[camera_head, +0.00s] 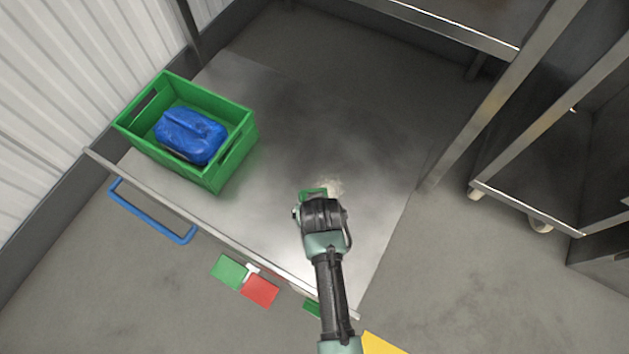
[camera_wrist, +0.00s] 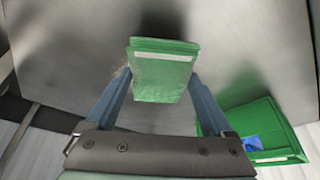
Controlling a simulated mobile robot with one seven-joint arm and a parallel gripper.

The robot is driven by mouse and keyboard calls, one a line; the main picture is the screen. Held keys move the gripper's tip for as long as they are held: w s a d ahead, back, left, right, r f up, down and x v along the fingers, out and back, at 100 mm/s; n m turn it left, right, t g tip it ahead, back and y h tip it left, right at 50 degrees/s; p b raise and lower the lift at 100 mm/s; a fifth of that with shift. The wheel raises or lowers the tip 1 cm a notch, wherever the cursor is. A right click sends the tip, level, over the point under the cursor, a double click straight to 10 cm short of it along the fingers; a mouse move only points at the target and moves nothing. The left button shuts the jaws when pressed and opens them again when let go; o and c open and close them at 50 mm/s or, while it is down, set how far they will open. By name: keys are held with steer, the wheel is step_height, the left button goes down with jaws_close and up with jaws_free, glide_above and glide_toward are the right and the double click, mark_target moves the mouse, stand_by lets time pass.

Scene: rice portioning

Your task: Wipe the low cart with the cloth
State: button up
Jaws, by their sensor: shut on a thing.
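The low cart (camera_head: 275,232) is a flat grey metal top with a blue handle (camera_head: 150,212) at its front left. A pale smudge (camera_head: 331,186) lies on the top just beyond my gripper (camera_head: 315,193). In the wrist view my gripper (camera_wrist: 160,92) is shut on a folded green cloth (camera_wrist: 163,75) with a white stripe. In the head view only a green edge of the cloth shows, as my wrist covers the rest. The cloth is over the right part of the top; I cannot tell whether it touches the surface.
The crate also shows in the wrist view (camera_wrist: 290,135). Metal shelving (camera_head: 500,105) stands at the right. Green (camera_head: 229,270) and red (camera_head: 260,290) cards show by the front edge.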

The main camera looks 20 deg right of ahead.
steer(key=shift+r+p, duration=2.4)
steer(key=shift+r, duration=0.15)
